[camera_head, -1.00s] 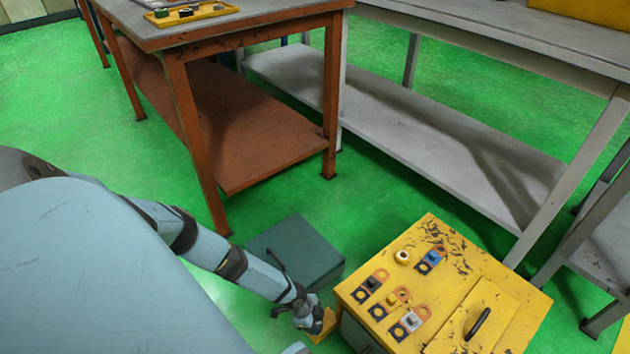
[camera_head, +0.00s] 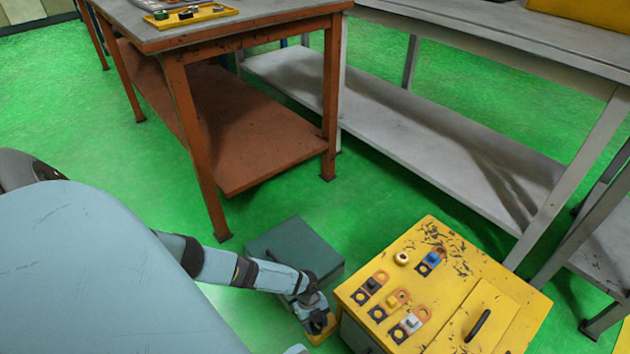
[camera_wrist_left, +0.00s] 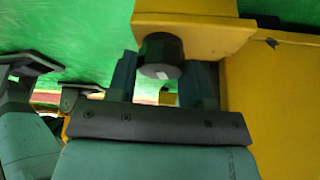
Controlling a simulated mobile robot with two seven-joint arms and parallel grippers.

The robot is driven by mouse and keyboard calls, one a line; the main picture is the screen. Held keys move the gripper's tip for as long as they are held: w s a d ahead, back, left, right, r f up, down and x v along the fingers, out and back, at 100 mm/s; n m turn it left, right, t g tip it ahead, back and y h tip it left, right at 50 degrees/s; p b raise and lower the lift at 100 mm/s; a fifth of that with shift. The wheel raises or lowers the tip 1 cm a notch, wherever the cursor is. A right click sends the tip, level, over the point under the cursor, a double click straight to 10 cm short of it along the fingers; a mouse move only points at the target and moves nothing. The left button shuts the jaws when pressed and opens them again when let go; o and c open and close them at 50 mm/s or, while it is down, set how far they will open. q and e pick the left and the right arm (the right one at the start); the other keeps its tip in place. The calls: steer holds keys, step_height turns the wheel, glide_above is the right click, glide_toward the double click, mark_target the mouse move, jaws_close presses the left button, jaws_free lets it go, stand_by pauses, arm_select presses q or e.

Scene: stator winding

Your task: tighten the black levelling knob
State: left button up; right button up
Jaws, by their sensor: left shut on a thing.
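The black levelling knob (camera_wrist_left: 161,52) sits against the yellow bracket (camera_wrist_left: 195,30) in the left wrist view, a light mark on its face. My left gripper (camera_wrist_left: 164,82) has one finger on each side of the knob and is shut on it. In the head view the left gripper (camera_head: 318,322) is low, at the yellow bracket (camera_head: 322,335) beside the left foot of the yellow cabinet (camera_head: 455,300). The knob itself cannot be made out there, hidden by the gripper. My right gripper is not in view.
The cabinet top carries several coloured connectors, a white ring (camera_head: 401,258) and a black handle (camera_head: 477,325). A dark green box (camera_head: 295,250) stands on the floor just behind my left forearm. A rust-red table (camera_head: 250,130) and a grey bench (camera_head: 420,130) stand behind. Green floor lies between.

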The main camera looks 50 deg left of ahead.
arm_select(q)
steer(key=shift+d+m, duration=0.1)
steer(key=shift+m, duration=0.4)
steer(key=o, duration=0.9)
